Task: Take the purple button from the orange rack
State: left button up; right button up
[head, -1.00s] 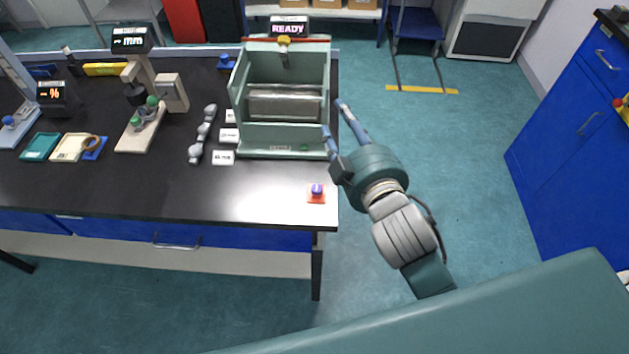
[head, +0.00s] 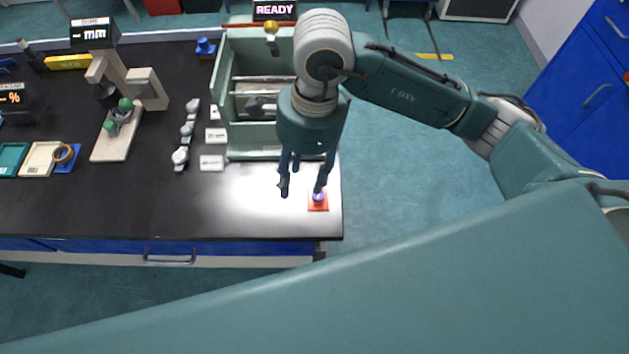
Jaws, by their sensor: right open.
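The purple button (head: 318,197) sits on the small orange rack (head: 318,207) near the front right corner of the black table. My right gripper (head: 301,192) points down over the table, with its fingers apart and nothing between them. One finger is just at the button and partly covers it in this view; I cannot tell whether it touches. The other finger is to the left of the rack. My left gripper is not in view.
The green machine (head: 232,100) with the READY display (head: 275,10) stands behind my right gripper. White label cards (head: 212,163) and grey pieces (head: 181,156) lie left of it. A thickness gauge (head: 117,140) stands farther left. The table front (head: 240,215) is clear.

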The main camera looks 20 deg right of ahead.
jog(key=w+d+h, duration=0.2)
jog(key=d, duration=0.2)
jog(key=p, duration=0.1)
send_over(318, 196)
jog(key=shift+t, duration=0.3)
jog(key=f, duration=0.4)
jog(key=shift+w+d+f, duration=0.2)
jog(key=shift+w+f, duration=0.15)
jog(key=shift+f, duration=0.05)
jog(key=shift+s+f+p, duration=0.1)
jog(key=shift+f+p, duration=0.4)
jog(key=shift+f, duration=0.05)
jog(key=f+p, duration=0.1)
jog(key=f, duration=0.2)
jog(key=shift+s+a+f+p, duration=0.1)
jog(key=shift+s+f+p, duration=0.1)
jog(key=shift+f+p, duration=0.15)
jog(key=shift+f, duration=0.35)
jog(key=shift+w, duration=0.1)
jog(key=shift+c, duration=0.5)
jog(key=c, duration=0.8)
